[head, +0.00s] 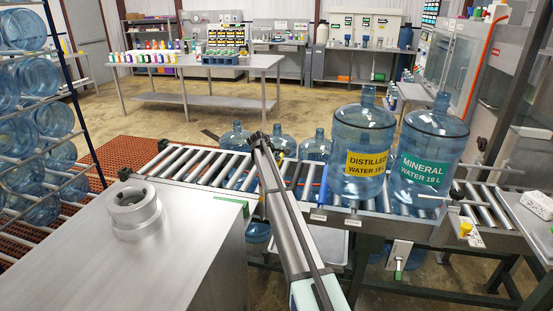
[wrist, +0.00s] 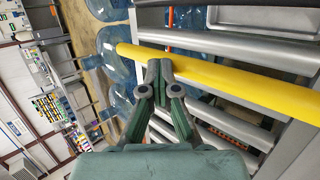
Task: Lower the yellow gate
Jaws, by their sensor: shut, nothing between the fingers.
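The yellow gate (wrist: 235,75) is a long yellow bar crossing the wrist view, from its rounded end at upper left to the right edge. My gripper (wrist: 159,68) is shut and empty, with its fingertips at the bar's near edge. I cannot tell whether they touch it. In the head view my gripper (head: 257,138) is small and dark at the far end of my arm, over the roller conveyor (head: 207,166). The gate is mostly hidden behind my arm there, so its tilt is unclear.
A distilled water jug (head: 362,125) and a mineral water jug (head: 433,135) stand on the conveyor right of my arm. Several unlabelled blue jugs (head: 316,148) stand behind the conveyor. A steel cabinet (head: 190,240) fills the front left, and a jug rack (head: 73,110) stands at far left.

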